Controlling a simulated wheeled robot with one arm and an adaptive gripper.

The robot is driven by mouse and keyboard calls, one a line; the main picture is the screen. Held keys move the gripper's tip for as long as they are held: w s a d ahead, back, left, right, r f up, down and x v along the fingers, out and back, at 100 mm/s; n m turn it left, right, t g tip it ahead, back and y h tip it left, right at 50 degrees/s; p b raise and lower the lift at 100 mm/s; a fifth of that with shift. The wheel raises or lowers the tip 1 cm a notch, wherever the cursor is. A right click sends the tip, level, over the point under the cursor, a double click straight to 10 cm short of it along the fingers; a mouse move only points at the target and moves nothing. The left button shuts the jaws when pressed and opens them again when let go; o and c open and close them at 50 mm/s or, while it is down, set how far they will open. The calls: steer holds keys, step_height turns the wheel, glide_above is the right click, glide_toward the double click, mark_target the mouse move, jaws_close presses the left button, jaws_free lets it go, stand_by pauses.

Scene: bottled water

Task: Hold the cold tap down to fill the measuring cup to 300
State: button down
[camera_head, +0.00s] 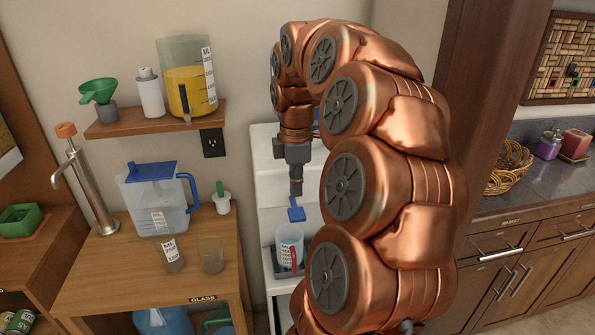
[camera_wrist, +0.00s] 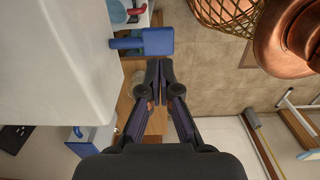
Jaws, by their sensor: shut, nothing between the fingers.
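The blue cold tap (camera_head: 291,212) sticks out from the front of the white water dispenser (camera_head: 268,190). In the wrist view the tap's flat blue paddle (camera_wrist: 158,41) lies just beyond my fingertips. My gripper (camera_head: 296,190) points down, shut and empty, with its tips close above the tap; whether they touch it I cannot tell. A clear measuring cup (camera_head: 289,243) with a white scale label and a red mark stands upright in the dispenser's bay below the tap. Its water level is too small to read. My arm hides the dispenser's right side.
A wooden stand (camera_head: 130,262) on the left holds a blue-lidded pitcher (camera_head: 155,195), a metal pump tap (camera_head: 88,190) and glasses. A wall shelf (camera_head: 150,122) above carries a green funnel, a white bottle and a jug of yellow liquid. A counter with a basket (camera_head: 508,168) is at right.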

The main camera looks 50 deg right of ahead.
mark_target(296, 213)
steer(key=shift+f+p, duration=0.8)
steer(key=shift+f, duration=1.85)
steer(key=shift+d, duration=0.15)
steer(key=shift+a+f, duration=0.1)
steer(key=shift+a, duration=0.1)
